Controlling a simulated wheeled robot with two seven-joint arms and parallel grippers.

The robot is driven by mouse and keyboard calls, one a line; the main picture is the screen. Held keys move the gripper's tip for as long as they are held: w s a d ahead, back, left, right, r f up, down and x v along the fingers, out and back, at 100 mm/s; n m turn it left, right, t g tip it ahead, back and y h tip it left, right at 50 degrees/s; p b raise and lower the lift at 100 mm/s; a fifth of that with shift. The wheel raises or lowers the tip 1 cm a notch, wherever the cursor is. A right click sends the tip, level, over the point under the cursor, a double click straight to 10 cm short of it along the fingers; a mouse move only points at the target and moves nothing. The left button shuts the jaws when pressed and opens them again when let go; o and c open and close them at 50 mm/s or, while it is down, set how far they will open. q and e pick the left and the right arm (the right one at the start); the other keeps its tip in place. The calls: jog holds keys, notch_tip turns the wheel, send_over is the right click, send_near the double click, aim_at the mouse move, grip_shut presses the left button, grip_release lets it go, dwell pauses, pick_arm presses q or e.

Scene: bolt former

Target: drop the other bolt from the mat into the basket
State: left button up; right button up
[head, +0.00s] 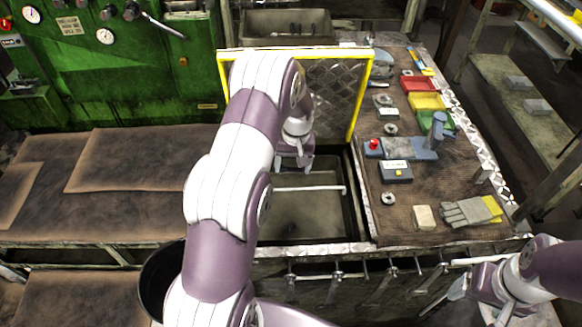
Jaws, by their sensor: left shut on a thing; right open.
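My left gripper (294,165) is over the open sunken bay in the bench, in front of the raised lid. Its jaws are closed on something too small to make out. A thin pale rod (318,189) with a short bent or headed end lies just below it across the bay; I cannot tell whether they touch. My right gripper (470,298) is open at the lower right, in front of the bench. A dark round container (160,278), possibly the basket, is partly hidden behind my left arm. Brown mats (140,160) cover the left bench. I cannot pick out a bolt on them.
The raised yellow-edged lid (350,80) stands behind the bay. The right bench top holds red (418,84), yellow (426,101) and green bins, a blue-grey vice (410,148), a grey box (396,171), a pale block (424,217) and gloves (468,211). Handles line the front edge.

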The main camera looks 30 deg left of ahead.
aim_at(295, 171)
pick_arm(q)
jog(key=shift+w+d+f+b, duration=0.15)
jog(key=shift+d+f+b, duration=0.15)
jog(key=shift+f, duration=0.25)
jog(key=shift+w+d+f+b, duration=0.15)
jog(key=shift+d+f+b, duration=0.05)
jog(key=shift+f+b, duration=0.25)
jog(key=f+b, duration=0.1)
jog(key=f, duration=0.1)
jog(key=f+b, duration=0.1)
jog(key=f, duration=0.1)
jog(key=shift+s+a+b, duration=0.2)
jog(key=shift+a+b, duration=0.15)
jog(key=shift+a, duration=0.05)
jog(key=shift+w+d, duration=0.1)
jog(key=shift+d, duration=0.1)
jog(key=o, duration=1.1)
jog(key=shift+r, duration=0.1)
jog(key=shift+a, duration=0.1)
pick_arm(e)
jog(key=f, duration=0.4)
jog(key=shift+w+d+f, duration=0.2)
jog(key=shift+d, duration=0.05)
